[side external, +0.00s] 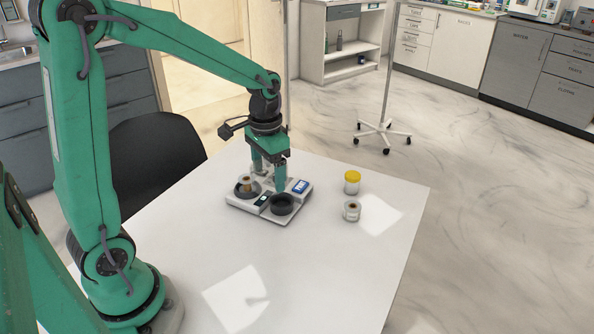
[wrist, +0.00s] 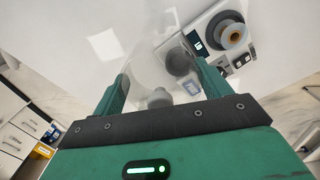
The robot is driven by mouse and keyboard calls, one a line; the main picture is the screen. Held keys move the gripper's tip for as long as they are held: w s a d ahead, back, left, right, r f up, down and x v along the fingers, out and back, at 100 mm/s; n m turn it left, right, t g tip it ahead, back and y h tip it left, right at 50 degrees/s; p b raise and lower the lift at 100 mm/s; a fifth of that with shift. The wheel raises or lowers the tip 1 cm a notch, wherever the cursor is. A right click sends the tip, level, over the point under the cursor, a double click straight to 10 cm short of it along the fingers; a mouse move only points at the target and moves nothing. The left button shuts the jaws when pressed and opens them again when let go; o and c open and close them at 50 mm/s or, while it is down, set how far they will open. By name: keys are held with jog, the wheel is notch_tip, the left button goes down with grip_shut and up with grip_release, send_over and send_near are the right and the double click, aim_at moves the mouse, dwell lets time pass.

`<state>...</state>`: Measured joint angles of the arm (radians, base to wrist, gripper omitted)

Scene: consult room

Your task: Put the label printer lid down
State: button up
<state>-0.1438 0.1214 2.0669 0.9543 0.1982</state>
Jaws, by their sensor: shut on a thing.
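The label printer (side external: 246,207) is a low pale unit on the white table, with a dark round well holding a roll (side external: 246,182) and a second dark round part (side external: 281,206) at its front. My gripper (side external: 268,180) points down just over the printer, its fingers spread apart. In the wrist view my gripper (wrist: 158,74) has a faint, see-through lid (wrist: 150,62) between its fingers; its edges are hard to make out. The printer (wrist: 200,25) and roll (wrist: 233,36) lie beyond the right finger there. I cannot tell whether the lid touches the printer.
A blue-and-white label box (side external: 300,186) is at the printer's right. A yellow-capped jar (side external: 352,181) and a second jar (side external: 351,212) stand to the right on the table (side external: 330,270). The table's front and right are mostly clear. A black chair (side external: 155,150) is behind.

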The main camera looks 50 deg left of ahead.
jog(key=s+d+f, duration=0.1)
jog(key=s+d, duration=0.4)
jog(key=d, duration=0.4)
jog(key=s+d+f, duration=0.1)
jog(key=s+d, duration=0.3)
jog(key=d, duration=0.5)
jog(key=shift+s+d+f, duration=0.15)
jog(key=shift+s+f, duration=0.15)
jog(key=shift+s, duration=0.05)
send_over(285, 254)
notch_tip(285, 254, down, 7)
jog(key=shift+f, duration=0.1)
jog(key=shift+f, duration=1.95)
jog(key=shift+f, duration=0.15)
